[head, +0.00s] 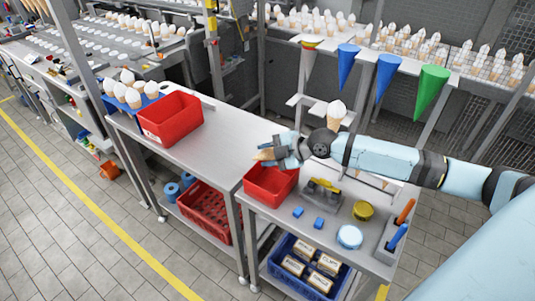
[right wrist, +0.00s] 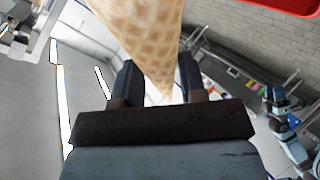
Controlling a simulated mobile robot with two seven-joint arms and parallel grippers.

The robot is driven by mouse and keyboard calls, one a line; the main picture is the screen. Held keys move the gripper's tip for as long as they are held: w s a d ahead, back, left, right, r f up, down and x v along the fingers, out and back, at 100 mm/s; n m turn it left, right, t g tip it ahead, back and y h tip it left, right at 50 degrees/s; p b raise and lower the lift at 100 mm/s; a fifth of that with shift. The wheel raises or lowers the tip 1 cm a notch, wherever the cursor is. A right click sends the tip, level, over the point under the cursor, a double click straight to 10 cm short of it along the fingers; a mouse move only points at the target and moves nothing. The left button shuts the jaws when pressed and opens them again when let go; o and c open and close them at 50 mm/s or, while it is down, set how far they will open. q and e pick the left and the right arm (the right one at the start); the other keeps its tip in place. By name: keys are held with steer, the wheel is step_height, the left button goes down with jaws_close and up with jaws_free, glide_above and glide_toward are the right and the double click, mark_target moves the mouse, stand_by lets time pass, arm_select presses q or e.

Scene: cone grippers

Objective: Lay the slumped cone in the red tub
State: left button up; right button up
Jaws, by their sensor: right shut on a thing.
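My right gripper (head: 268,153) comes in from the right in the head view and is shut on a tan waffle cone (head: 263,155). In the right wrist view the cone (right wrist: 150,40) sits between the two fingers, its narrow tip toward the palm; its top is out of frame. In the head view a large red tub (head: 172,118) stands on the steel table to the left of the gripper. A smaller red tub (head: 269,187) is just below the gripper, partly covered by it. Both look empty where I can see in. My left gripper is not in view.
A blue rack of swirl-topped cones (head: 131,92) stands left of the large tub. Another cone (head: 336,113) stands upright behind my right wrist. Blue and green cone shapes (head: 388,72) hang at the back. Bare tabletop (head: 205,150) lies between the tubs.

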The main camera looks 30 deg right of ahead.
step_height(320, 180, down, 8)
steer(key=b, duration=0.6)
steer(key=shift+r, duration=0.1)
steer(key=o, duration=0.8)
steer(key=o, duration=0.3)
steer(key=shift+o, duration=0.2)
steer(key=shift+s, duration=0.1)
steer(key=shift+s+f+b, duration=0.1)
steer(key=shift+f+b, duration=0.15)
steer(key=shift+b, duration=0.05)
steer(key=shift+c, duration=0.7)
